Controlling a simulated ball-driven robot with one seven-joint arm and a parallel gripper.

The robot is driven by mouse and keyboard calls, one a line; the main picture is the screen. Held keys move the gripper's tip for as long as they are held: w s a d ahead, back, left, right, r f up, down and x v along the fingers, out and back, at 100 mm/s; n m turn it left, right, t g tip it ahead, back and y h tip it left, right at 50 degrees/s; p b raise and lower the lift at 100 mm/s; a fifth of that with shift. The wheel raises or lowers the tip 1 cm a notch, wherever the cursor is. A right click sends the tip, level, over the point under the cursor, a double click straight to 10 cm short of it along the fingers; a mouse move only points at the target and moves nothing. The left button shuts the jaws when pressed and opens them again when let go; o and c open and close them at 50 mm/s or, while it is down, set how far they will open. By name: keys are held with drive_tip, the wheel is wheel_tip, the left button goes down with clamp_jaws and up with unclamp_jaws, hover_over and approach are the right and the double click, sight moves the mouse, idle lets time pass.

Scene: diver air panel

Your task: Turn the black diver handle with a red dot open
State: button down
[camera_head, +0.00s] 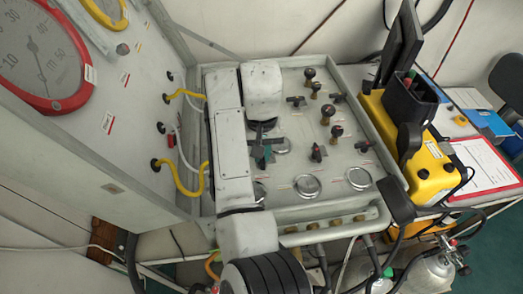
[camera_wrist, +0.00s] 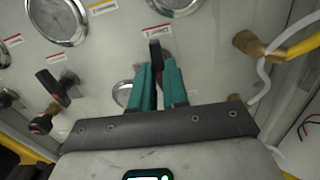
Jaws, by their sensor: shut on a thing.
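My gripper (camera_head: 263,156) reaches down to the grey panel's left-middle part in the head view. In the wrist view its teal fingers (camera_wrist: 158,72) are closed around a black handle (camera_wrist: 155,48), whose upper end shows between and beyond the fingertips. I cannot make out a red dot on this handle; its lower part is hidden by the fingers. Another black handle (camera_head: 317,153) with a red spot stands to the right of my gripper in the head view, apart from it.
The panel (camera_head: 297,133) carries several brass-stemmed knobs (camera_head: 337,132) and round gauges (camera_head: 307,186). Yellow hoses (camera_head: 187,189) run close to my arm on the left. A yellow case (camera_head: 427,165) stands to the right of the panel.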

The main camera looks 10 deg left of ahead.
drive_tip(key=c, duration=1.1)
unclamp_jaws()
drive_tip(key=shift+r, duration=0.1)
wheel_tip(320, 180, up, 11)
drive_tip(key=shift+f, duration=0.2)
